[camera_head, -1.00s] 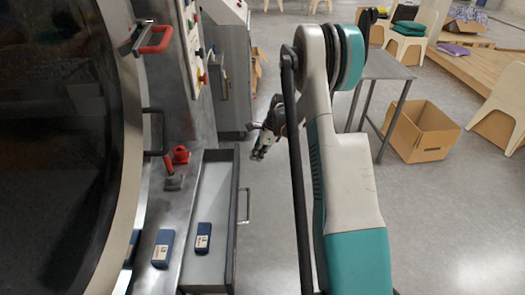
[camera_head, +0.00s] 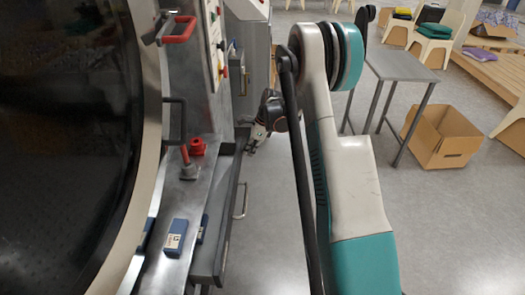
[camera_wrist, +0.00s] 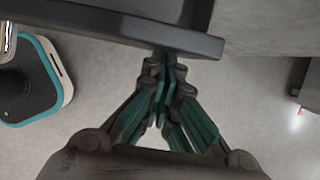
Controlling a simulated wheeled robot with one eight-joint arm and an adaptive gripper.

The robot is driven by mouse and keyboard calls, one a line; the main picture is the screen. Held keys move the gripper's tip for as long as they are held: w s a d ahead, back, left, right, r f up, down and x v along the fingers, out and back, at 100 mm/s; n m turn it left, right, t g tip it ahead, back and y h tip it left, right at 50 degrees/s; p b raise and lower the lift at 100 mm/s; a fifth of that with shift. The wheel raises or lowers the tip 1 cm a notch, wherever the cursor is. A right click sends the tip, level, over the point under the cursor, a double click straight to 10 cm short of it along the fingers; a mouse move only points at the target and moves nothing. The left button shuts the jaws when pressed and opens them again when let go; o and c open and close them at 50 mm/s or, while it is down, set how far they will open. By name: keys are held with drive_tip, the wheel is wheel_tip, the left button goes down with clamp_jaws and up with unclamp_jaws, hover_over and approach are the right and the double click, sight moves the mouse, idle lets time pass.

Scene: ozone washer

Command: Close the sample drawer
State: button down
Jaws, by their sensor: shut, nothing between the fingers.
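The sample drawer (camera_head: 228,225) is a grey metal tray below the machine's ledge, partly open, with a bar handle (camera_head: 243,202) on its front. My gripper (camera_head: 250,150) is at the far end of the drawer front, on its outer side, fingers together and empty. In the wrist view the gripper tips (camera_wrist: 165,66) meet or nearly meet the lower edge of a grey panel (camera_wrist: 120,25), which looks like the drawer front. A blue block (camera_head: 203,228) in the drawer is mostly hidden by the ledge.
The round machine door (camera_head: 70,130) fills the left. A grey table (camera_head: 400,66) and cardboard box (camera_head: 445,137) stand right. Floor between is clear.

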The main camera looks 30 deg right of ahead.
sight(239, 149)
drive_tip(key=w+a, duration=0.1)
drive_tip(key=a, duration=0.1)
drive_tip(key=w+a, duration=0.3)
drive_tip(key=a, duration=0.1)
drive_tip(key=shift+w+a, duration=0.2)
drive_tip(key=shift+a, duration=0.05)
drive_tip(key=shift+s+d, duration=0.15)
drive_tip(key=shift+d, duration=0.15)
drive_tip(key=shift+s+d+b, duration=0.15)
drive_tip(key=shift+s+d, duration=0.25)
drive_tip(key=shift+d, duration=0.25)
drive_tip(key=shift+s+d+b, duration=0.15)
drive_tip(key=shift+s+d, duration=0.25)
drive_tip(key=shift+d, duration=0.2)
drive_tip(key=p+v, duration=0.3)
drive_tip(key=v, duration=0.7)
drive_tip(key=shift+s+d+p, duration=0.2)
drive_tip(key=shift+s+p, duration=0.05)
drive_tip(key=shift+p, duration=0.05)
